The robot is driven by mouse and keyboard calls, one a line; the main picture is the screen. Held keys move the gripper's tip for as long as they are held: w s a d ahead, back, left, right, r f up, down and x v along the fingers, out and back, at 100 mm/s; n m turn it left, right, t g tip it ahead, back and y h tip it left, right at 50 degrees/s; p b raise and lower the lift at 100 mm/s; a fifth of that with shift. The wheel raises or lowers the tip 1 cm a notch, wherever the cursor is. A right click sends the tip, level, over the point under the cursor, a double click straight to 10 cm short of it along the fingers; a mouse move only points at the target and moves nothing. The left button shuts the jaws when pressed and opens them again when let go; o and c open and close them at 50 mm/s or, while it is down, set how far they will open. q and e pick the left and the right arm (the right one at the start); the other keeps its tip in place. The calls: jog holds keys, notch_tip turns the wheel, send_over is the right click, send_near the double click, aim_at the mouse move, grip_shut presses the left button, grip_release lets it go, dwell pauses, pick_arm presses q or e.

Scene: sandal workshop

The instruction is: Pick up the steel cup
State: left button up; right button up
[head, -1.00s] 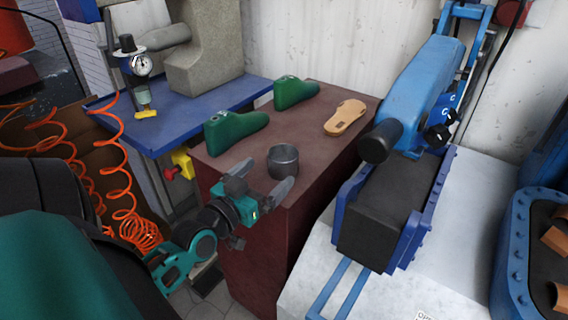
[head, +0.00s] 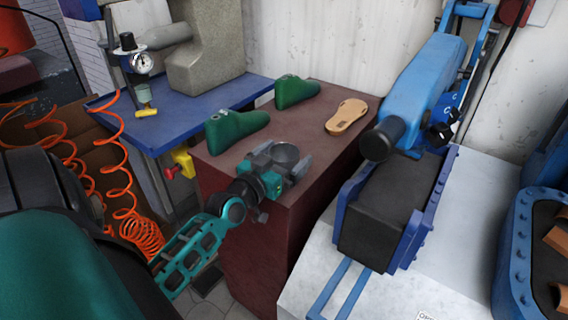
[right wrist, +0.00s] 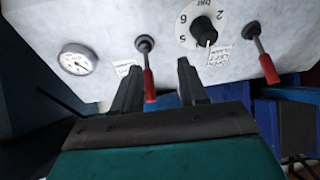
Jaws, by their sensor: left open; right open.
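The steel cup (head: 284,153) stands on the dark red-brown cabinet top (head: 300,110) in the head view. My left gripper (head: 283,163) is open and sits low at the near side of the cup, its fingers reaching along both sides of it. The gripper hides the lower part of the cup, and I cannot tell whether the fingers touch it. My right gripper (right wrist: 155,88) shows in the right wrist view, open, with nothing between its fingers. The cup is not in that view.
Two green shoe lasts (head: 237,130) (head: 296,91) and a tan sole (head: 346,116) lie on the same top. A blue press (head: 412,95) stands right of it. In the right wrist view, a white panel carries a dial (right wrist: 201,24), a gauge (right wrist: 78,59) and red-handled levers.

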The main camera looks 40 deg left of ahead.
pick_arm(q)
jog(key=shift+c, duration=0.3)
jog(key=c, duration=0.9)
jog(key=shift+c, duration=0.2)
